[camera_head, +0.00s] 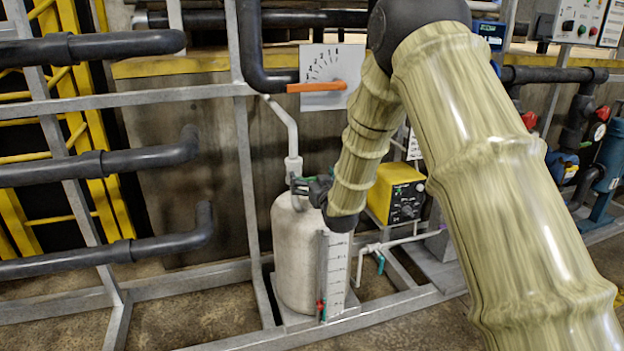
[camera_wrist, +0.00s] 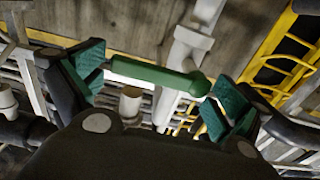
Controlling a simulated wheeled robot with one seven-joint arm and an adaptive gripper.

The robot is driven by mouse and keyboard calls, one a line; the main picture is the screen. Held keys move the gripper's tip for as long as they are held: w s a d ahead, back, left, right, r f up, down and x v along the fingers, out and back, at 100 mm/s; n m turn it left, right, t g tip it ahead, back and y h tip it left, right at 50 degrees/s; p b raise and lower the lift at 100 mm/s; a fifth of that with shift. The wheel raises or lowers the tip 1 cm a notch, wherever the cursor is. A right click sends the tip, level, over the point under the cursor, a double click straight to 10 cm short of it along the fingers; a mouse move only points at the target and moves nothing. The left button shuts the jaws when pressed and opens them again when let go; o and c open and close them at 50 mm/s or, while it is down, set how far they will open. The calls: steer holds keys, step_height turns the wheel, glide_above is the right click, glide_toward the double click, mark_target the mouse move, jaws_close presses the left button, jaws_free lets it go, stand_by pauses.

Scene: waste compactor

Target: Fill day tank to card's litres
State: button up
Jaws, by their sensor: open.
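The day tank (camera_head: 292,247) is a white upright cylinder on the lower frame. A pale upright scale strip (camera_head: 337,275) stands at its right side; its marks are too small to read. A pale fill pipe (camera_head: 291,140) enters the tank top. My gripper (camera_head: 303,188) is at the tank top, beside this pipe. In the wrist view, my gripper (camera_wrist: 157,80) is open, its teal pads on either side of a green handle (camera_wrist: 150,73). The handle lies between the pads; contact is unclear. A white card (camera_head: 413,145) is partly hidden behind my arm, its writing unreadable.
An orange lever (camera_head: 316,87) lies across a dial plate (camera_head: 335,62) above. A yellow pump box (camera_head: 402,196) stands right of the tank, near a small pipe with a teal handle (camera_head: 380,264). Black pipes (camera_head: 100,165) and grey frame bars surround the left side.

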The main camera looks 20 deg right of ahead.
steer(key=c, duration=1.3)
